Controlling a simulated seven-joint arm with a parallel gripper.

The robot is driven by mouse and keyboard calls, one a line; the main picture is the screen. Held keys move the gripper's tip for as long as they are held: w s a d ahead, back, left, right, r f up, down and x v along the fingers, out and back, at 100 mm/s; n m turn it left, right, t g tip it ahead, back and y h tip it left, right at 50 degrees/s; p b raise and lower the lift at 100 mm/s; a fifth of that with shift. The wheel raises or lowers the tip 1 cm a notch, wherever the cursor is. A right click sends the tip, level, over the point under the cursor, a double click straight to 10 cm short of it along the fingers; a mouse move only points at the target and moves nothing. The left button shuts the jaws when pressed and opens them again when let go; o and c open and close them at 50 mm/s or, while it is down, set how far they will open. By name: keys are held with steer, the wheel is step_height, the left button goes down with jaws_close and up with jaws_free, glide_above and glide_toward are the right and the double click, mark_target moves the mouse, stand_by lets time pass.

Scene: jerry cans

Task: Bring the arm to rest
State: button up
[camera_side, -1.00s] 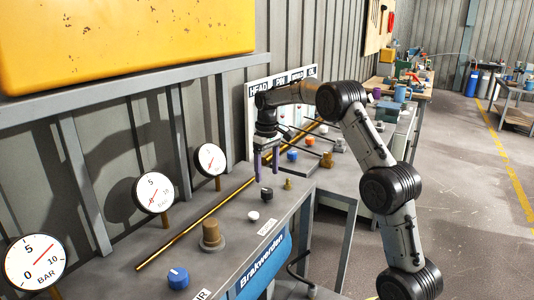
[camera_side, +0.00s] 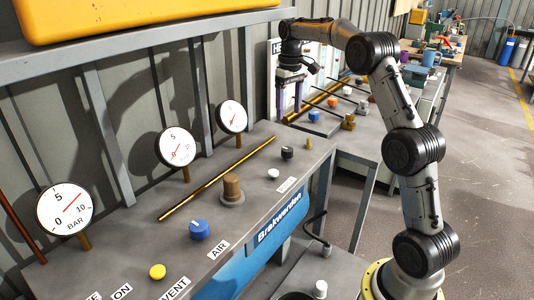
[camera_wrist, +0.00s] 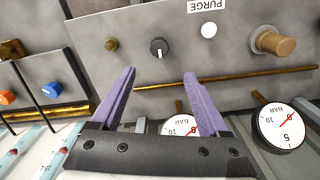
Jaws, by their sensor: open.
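My gripper (camera_side: 288,112) has two purple fingers and hangs pointing down above the far end of the near grey bench (camera_side: 140,255). In the wrist view, my gripper (camera_wrist: 160,73) has its fingers spread, with nothing between them. A black knob (camera_wrist: 159,48) shows just beyond the fingertips there, apart from them. The same black knob (camera_side: 287,152) stands on the bench below my gripper in the side view. My arm is bent, with its upper part reaching left over the bench.
Three pressure gauges, near (camera_side: 64,208), middle (camera_side: 176,147) and far (camera_side: 232,117), line the wall side. A brass rod (camera_side: 215,182), a brown knob (camera_side: 232,188) and a blue knob (camera_side: 199,229) are on the bench. Open floor (camera_side: 490,190) lies to the right.

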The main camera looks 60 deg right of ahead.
steer(key=s+a+r+n+t, duration=0.2)
steer(key=s+a+r, duration=0.45)
steer(key=a, duration=0.25)
steer(key=s+a+r+n+t, duration=0.1)
steer(key=s+a+r, duration=0.4)
steer(key=a+r, duration=0.3)
steer(key=s+a+f+t, duration=0.1)
steer(key=s+a+f, duration=0.15)
steer(key=s, duration=0.35)
steer(key=s+a+f+t, duration=0.1)
steer(key=s+a+f, duration=0.1)
steer(key=s+a, duration=0.3)
steer(key=s+f, duration=0.6)
steer(key=f, duration=0.4)
steer(key=shift+a+t, duration=0.2)
steer(key=shift+t, duration=0.1)
steer(key=shift+s, duration=0.1)
steer(key=shift+o, duration=0.4)
